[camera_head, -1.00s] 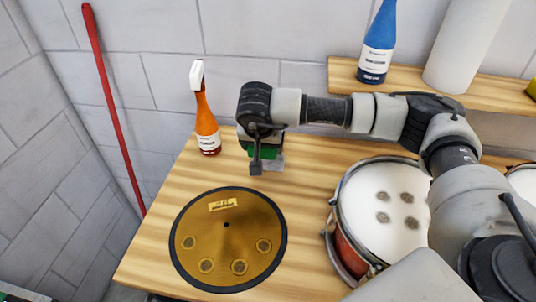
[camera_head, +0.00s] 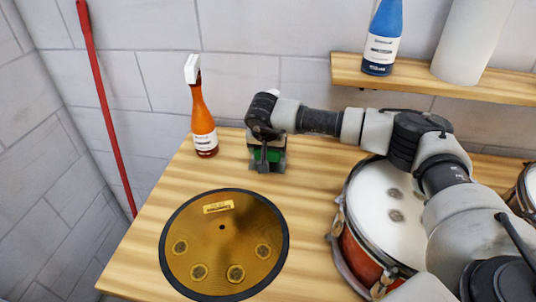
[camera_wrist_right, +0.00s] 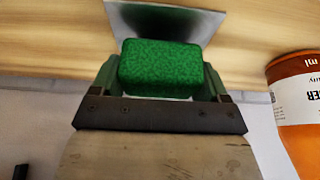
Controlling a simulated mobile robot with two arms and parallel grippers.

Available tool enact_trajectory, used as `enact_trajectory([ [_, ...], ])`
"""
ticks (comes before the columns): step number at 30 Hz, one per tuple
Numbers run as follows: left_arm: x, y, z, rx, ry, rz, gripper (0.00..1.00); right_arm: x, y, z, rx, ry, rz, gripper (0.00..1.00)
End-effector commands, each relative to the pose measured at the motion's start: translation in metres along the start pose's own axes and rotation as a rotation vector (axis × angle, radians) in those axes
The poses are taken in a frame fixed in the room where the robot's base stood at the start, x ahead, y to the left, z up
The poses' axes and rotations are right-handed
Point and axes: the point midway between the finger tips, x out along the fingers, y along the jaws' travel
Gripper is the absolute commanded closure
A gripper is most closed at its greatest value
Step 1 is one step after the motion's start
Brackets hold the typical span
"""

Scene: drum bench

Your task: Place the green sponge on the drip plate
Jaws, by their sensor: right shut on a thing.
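The green sponge (camera_wrist_right: 160,68) is a rounded block held between the jaws of my right gripper (camera_wrist_right: 160,88) in the wrist view. In the head view, my right gripper (camera_head: 267,158) is over the back of the wooden bench, right of the orange spray bottle, and largely hides the sponge. A flat grey metal plate (camera_wrist_right: 128,16), which looks like the drip plate, lies just beyond the sponge in the wrist view. I cannot tell whether the sponge touches it. My left gripper is out of view.
The orange spray bottle (camera_head: 203,120) stands close left of the gripper; it also shows in the wrist view (camera_wrist_right: 300,95). A round golden cymbal (camera_head: 225,245) lies in front. A drum (camera_head: 365,245) stands right. A shelf (camera_head: 430,82) with a blue bottle (camera_head: 381,40) is above.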

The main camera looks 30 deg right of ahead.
Motion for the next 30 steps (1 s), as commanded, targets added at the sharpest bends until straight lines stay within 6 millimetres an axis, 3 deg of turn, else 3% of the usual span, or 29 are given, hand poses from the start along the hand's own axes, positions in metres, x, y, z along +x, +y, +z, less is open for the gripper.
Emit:
enact_trajectory([
  [2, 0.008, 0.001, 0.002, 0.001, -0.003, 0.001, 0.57, 0.011, 0.0, 0.007, -0.004, -0.002, 0.0, 0.5],
  [14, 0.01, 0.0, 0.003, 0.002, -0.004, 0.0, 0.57, 0.014, 0.0, 0.009, -0.003, -0.002, 0.0, 0.5],
  [15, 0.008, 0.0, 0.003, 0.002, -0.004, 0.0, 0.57, 0.012, 0.0, 0.008, -0.002, -0.002, 0.0, 0.18],
  [18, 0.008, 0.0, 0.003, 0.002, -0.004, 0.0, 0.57, 0.012, 0.0, 0.008, -0.002, -0.002, 0.0, 0.03],
  [26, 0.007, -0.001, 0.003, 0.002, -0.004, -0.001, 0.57, 0.011, 0.0, 0.007, -0.002, -0.001, 0.0, 0.0],
  [30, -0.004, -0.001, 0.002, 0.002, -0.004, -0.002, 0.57, -0.003, 0.0, 0.005, -0.003, -0.001, -0.001, 0.0],
])
